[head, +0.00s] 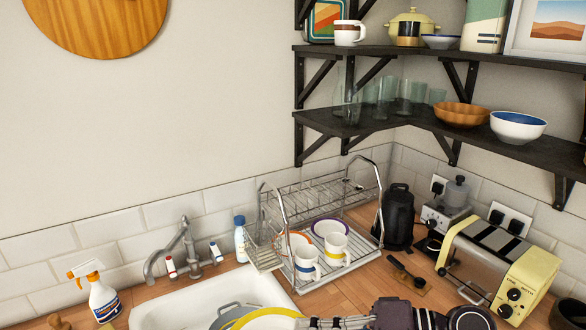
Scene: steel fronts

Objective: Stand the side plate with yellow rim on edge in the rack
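The side plate with yellow rim (268,314) shows at the bottom edge, in front of the sink basin; its lower part is cut off by the frame. My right gripper (312,322) comes in from the right with its fingertips at the plate's right rim. The fingers look closed on that rim, though the frame edge hides part of them. The wire rack (322,194) stands on the counter right of the sink. Its lower level holds an orange-rimmed plate (295,241), a purple-rimmed plate (330,227) and two mugs (337,250). My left gripper is not in view.
The sink (160,312) holds a grey item (228,312). A tap (178,255) and a blue-capped bottle (240,238) stand behind. Right of the rack are a black kettle (397,217), a dark brush (405,272) and a toaster (485,255). Shelves (440,130) overhang the right side.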

